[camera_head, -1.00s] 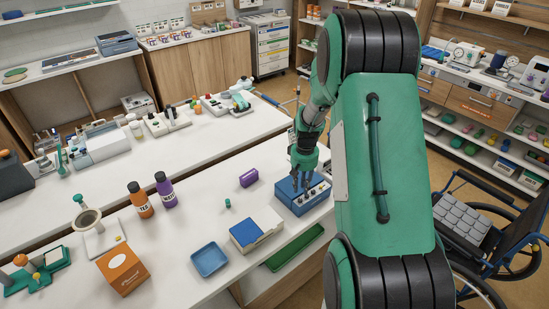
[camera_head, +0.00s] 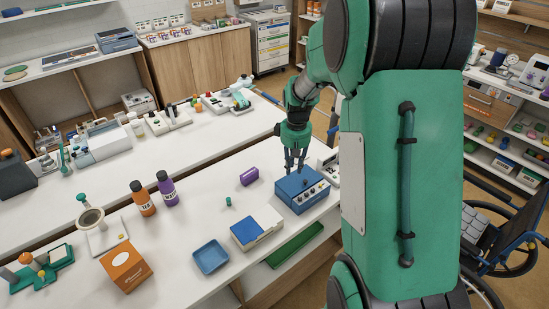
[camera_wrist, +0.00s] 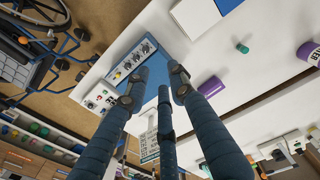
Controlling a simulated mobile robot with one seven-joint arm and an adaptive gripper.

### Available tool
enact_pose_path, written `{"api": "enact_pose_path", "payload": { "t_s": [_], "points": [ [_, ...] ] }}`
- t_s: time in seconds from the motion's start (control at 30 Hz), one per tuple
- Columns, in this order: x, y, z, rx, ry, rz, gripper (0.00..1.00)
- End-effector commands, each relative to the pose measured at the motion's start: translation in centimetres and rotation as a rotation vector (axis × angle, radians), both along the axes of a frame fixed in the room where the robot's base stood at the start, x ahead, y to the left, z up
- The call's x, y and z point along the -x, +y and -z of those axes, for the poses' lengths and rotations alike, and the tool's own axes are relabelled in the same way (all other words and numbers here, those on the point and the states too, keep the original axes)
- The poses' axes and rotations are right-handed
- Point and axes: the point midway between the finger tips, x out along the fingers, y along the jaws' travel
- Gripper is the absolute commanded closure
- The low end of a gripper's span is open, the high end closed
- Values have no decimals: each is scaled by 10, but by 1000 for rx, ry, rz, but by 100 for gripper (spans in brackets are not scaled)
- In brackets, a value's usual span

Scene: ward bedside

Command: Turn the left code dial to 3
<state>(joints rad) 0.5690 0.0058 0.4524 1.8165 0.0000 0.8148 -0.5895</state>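A blue box (camera_head: 288,187) with a row of small dials on its panel (camera_head: 314,193) stands near the right end of the front table. Its panel of dials also shows in the wrist view (camera_wrist: 133,61). The dials' numbers are too small to read, so I cannot tell the left code dial's setting. My gripper (camera_head: 294,169) is over the back left part of the box, pointing down, apart from the dials. In the wrist view its fingers (camera_wrist: 157,88) are spread, with nothing held between them.
A blue-and-white box (camera_head: 255,230) and a blue tray (camera_head: 210,257) are in front. A white device (camera_head: 329,168) is just behind the blue box. A wheelchair (camera_head: 500,240) stands at the right.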

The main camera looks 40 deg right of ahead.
Motion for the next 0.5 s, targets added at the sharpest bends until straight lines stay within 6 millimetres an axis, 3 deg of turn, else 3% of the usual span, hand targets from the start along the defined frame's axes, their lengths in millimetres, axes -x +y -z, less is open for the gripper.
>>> {"api": "enact_pose_path", "payload": {
  "t_s": [0.5],
  "points": [
    [1, 50, -50, 55, -30, -467, 76]
  ]
}}
